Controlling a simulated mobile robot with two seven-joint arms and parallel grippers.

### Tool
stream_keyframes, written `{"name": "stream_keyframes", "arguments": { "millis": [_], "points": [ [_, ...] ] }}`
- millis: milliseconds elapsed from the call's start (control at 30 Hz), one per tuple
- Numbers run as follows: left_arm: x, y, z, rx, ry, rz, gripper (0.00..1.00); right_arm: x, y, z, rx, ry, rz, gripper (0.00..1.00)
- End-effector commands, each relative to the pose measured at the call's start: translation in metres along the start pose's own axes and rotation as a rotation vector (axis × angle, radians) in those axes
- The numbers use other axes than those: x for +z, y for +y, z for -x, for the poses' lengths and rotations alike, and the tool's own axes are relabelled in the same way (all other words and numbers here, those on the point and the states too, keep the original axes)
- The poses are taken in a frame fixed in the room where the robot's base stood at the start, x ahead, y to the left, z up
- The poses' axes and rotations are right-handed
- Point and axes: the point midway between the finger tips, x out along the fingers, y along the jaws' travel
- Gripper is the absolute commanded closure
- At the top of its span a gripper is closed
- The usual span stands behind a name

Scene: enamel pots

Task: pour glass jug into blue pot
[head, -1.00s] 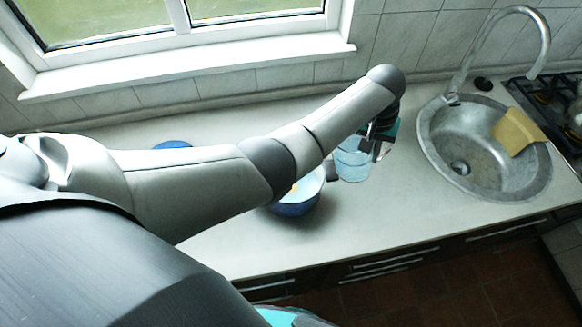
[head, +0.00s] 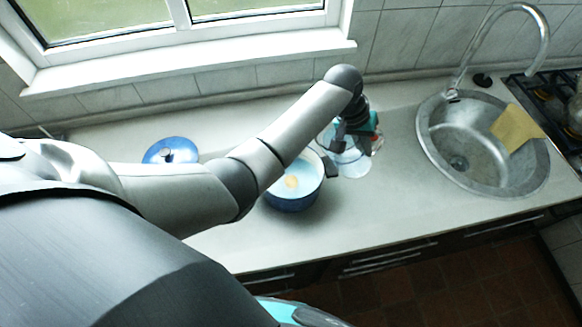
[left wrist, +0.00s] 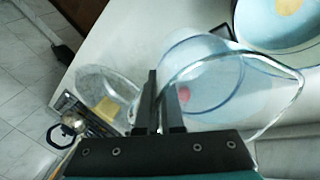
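The clear glass jug (head: 353,166) is beside the blue pot, on its right, in the head view. My left gripper (head: 350,142) is at the jug and partly hides it. In the left wrist view the jug (left wrist: 205,75) lies beyond my left gripper (left wrist: 162,112), whose two fingers are close together with the jug's glass edge between them. The blue pot (head: 292,199) stands on the counter with pale blue inside and a yellowish patch; it also shows in the left wrist view (left wrist: 243,40). My right gripper is not in view.
A blue lid (head: 171,150) lies on the counter left of the pot. A round metal sink (head: 483,145) with a yellow cloth (head: 517,128) and a tall tap (head: 545,45) is at the right. A hob (head: 550,100) is beyond it. Counter space between jug and sink is clear.

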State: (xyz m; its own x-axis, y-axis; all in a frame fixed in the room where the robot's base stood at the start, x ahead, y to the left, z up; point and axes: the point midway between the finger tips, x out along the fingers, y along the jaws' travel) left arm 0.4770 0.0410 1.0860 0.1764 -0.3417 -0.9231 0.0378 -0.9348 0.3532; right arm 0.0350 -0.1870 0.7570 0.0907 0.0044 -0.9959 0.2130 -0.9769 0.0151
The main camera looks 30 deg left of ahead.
Motion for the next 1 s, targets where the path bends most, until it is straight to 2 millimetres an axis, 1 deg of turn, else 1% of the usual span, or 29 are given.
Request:
{"name": "stream_keyframes", "arguments": {
  "millis": [33, 800, 1000],
  "points": [
    [-0.003, 0.002, 0.003, 0.01, 0.01, -0.002, 1.0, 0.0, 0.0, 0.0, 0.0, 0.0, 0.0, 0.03],
    [0.0, -0.006, 0.004, 0.09, 0.044, -0.002, 1.0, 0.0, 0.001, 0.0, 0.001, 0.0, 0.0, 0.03],
    [0.002, -0.01, 0.006, 0.129, 0.059, -0.001, 1.0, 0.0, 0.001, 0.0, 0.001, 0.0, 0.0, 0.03]
  ]
}}
